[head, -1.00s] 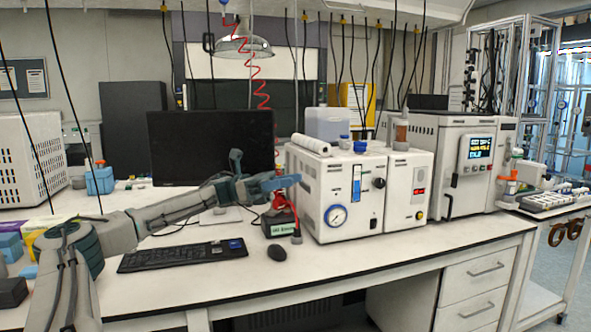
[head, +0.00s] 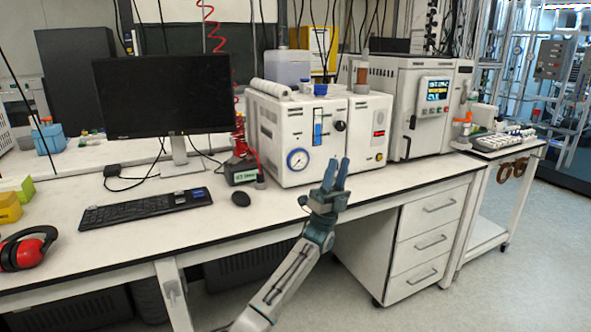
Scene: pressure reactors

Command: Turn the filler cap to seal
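A white box-shaped instrument (head: 285,139) with a round gauge stands on the bench. My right gripper is out of view.
A monitor (head: 163,95), keyboard (head: 146,209) and mouse (head: 198,194) are on the bench (head: 120,243) at left. Red ear defenders (head: 28,250) lie at the front left. A larger analyser (head: 393,110) stands to the right.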

